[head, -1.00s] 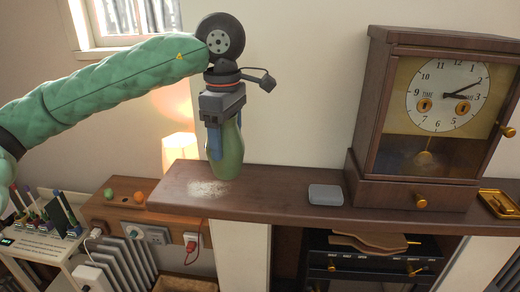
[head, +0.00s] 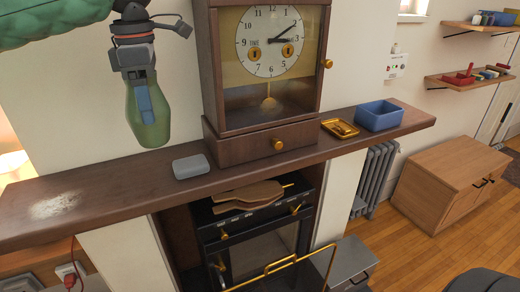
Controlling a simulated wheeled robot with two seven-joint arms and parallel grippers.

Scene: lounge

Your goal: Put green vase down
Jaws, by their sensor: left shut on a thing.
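The green vase (head: 152,128) is upright in my left gripper (head: 147,98), whose fingers are shut on its upper part. The vase hangs over the dark wooden mantel shelf (head: 120,188); its base appears slightly above the shelf top, left of the grey box. Whether it touches the shelf is hard to tell, but I see no contact. My right gripper is not in view.
A pale dusty patch (head: 55,206) lies on the shelf's left part. A small grey box (head: 192,167), a wooden clock (head: 262,144), a gold tray (head: 340,128) and a blue bin (head: 379,116) stand along it. A fireplace stove (head: 262,245) is below.

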